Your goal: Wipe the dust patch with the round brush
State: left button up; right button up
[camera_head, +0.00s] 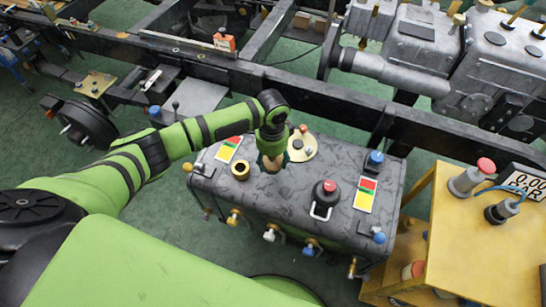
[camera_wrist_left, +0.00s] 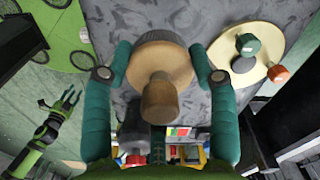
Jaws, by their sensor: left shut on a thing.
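My left gripper (camera_head: 272,150) is shut on the round brush (camera_head: 272,165), over the top of the dark grey box (camera_head: 275,190). In the left wrist view the brush (camera_wrist_left: 160,90) has a pale brown wooden handle and a wide round head, with a gripper finger on each side. I cannot tell whether the brush head touches the box top. The box top is mottled with dark smudges, and I cannot pick out the dust patch for certain. What looks like my right gripper (camera_wrist_left: 66,100) shows small at the left of the wrist view.
A cream plate (camera_head: 309,142) with knobs lies close right of the brush. A brass ring (camera_head: 240,170), a black post with a red cap (camera_head: 327,190) and coloured labels (camera_head: 366,194) also occupy the box top. A yellow stand (camera_head: 470,245) is at right; chassis rails run behind.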

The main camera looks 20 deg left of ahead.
pick_arm(q)
notch_tip(320, 180, up, 2)
jog(key=shift+r+p, duration=0.1)
jog(key=shift+p, duration=0.8)
pick_arm(e)
jog(key=shift+s+a+r, duration=0.1)
jog(key=shift+a+r, duration=0.15)
jog(key=shift+r, duration=0.35)
jog(key=shift+a+r, duration=0.25)
jog(key=shift+r, duration=0.35)
